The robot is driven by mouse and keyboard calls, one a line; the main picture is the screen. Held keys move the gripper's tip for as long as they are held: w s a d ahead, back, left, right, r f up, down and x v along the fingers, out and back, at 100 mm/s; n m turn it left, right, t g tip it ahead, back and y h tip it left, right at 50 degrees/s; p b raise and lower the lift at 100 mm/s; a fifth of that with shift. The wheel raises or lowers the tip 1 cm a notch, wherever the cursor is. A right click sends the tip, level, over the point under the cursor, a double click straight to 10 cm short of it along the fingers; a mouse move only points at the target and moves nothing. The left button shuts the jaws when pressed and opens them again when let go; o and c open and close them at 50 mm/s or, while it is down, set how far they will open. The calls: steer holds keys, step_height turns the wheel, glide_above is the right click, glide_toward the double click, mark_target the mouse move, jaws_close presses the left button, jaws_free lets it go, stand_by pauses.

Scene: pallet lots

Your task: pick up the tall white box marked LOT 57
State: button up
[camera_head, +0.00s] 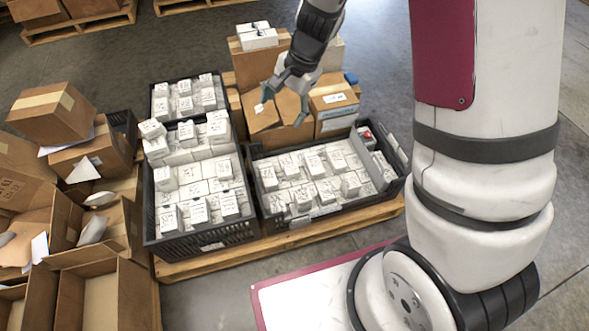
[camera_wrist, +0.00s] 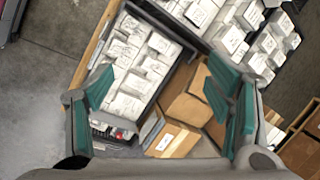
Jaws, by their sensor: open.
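Many small white boxes with dark handwritten labels fill the black crates, such as a group in the right crate (camera_head: 314,165) and the left crate (camera_head: 205,236). The labels are too small to read, so I cannot tell which box is LOT 57. My gripper (camera_head: 285,104) is open and empty, above the brown cartons behind the right crate. In the wrist view its two green-padded fingers (camera_wrist: 160,95) are spread wide, with a crate of white boxes (camera_wrist: 136,62) and brown cartons (camera_wrist: 188,97) below and beyond them.
The crates stand on a wooden pallet (camera_head: 290,241). Brown cartons (camera_head: 334,100) stand behind the right crate, with two white boxes (camera_head: 258,39) on top of the cartons further back. Open cardboard boxes (camera_head: 100,290) crowd the left. Bare grey floor (camera_head: 215,290) shows in front.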

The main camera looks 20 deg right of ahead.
step_height(320, 180, down, 17)
steer(key=w+d+m+h+b, duration=0.1)
steer(key=w+d+m+b, duration=0.1)
steer(key=w+m+b, duration=0.15)
steer(key=m+g+h+b, duration=0.2)
steer(key=m+b, duration=0.1)
steer(key=b, duration=0.2)
glide_toward(303, 195)
steer(key=f+b, duration=0.1)
steer(key=f, duration=0.1)
steer(key=f+b, duration=0.1)
steer(key=f, duration=0.2)
steer(key=shift+s+f, duration=0.15)
steer(key=shift+s, duration=0.1)
steer(key=shift+w+f+b, duration=0.1)
steer(key=shift+f+b, duration=1.5)
steer(key=shift+f, duration=1.35)
steer(key=c, duration=1.6)
